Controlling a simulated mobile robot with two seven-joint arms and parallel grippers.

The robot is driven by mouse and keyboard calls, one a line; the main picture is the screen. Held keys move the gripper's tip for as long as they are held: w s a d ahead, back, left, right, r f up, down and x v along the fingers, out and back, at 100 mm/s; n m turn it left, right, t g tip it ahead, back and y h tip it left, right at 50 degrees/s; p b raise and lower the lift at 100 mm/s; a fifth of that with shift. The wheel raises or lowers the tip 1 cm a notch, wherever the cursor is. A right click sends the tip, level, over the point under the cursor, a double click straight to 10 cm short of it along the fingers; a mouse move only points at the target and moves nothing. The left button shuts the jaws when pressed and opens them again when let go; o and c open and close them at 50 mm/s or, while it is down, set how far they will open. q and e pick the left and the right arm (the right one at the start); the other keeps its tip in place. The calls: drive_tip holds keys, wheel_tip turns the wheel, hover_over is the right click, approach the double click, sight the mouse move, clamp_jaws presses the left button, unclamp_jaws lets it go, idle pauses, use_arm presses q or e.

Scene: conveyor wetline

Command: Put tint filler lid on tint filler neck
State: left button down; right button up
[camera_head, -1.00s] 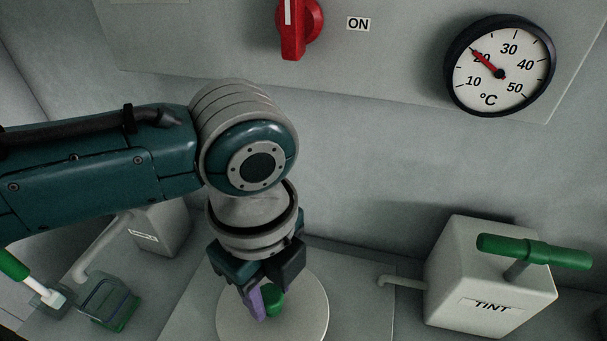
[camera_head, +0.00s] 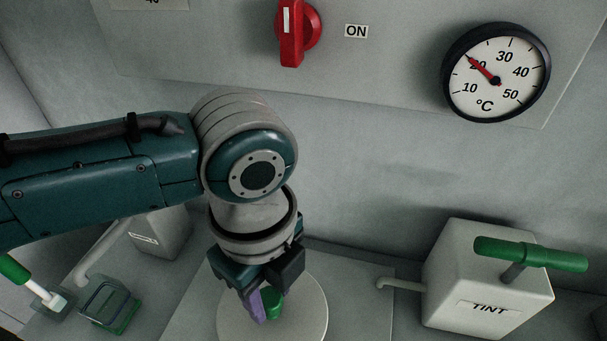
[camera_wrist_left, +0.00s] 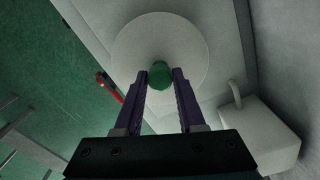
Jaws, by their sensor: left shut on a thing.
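My left gripper (camera_head: 262,310) points down over the round pale disc (camera_head: 312,325), with its purple fingers shut on a small green piece (camera_head: 273,301). The piece looks like the tint filler lid. In the left wrist view the green lid (camera_wrist_left: 160,76) sits between the two fingertips, with the disc behind it. I cannot tell whether the lid touches the disc. A pale box marked TINT (camera_head: 455,270) with a green T-handle (camera_head: 531,254) stands at the right. I cannot make out the tint filler neck. My right gripper is not in view.
A thin spout (camera_head: 400,285) sticks out of the TINT box toward the disc. At the left are another pale box (camera_head: 160,235) and a green-based wire holder (camera_head: 110,306). A red switch (camera_head: 292,33) and a temperature dial (camera_head: 496,72) are on the back wall.

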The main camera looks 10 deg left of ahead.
use_arm(q)
drive_tip(key=shift+f+b, duration=0.4)
drive_tip(key=shift+f, duration=0.15)
drive_tip(key=shift+c, duration=2.1)
unclamp_jaws()
drive_tip(key=shift+r, duration=0.15)
wheel_tip(320, 180, up, 10)
drive_tip(key=p, duration=0.3)
drive_tip(key=shift+p, duration=0.35)
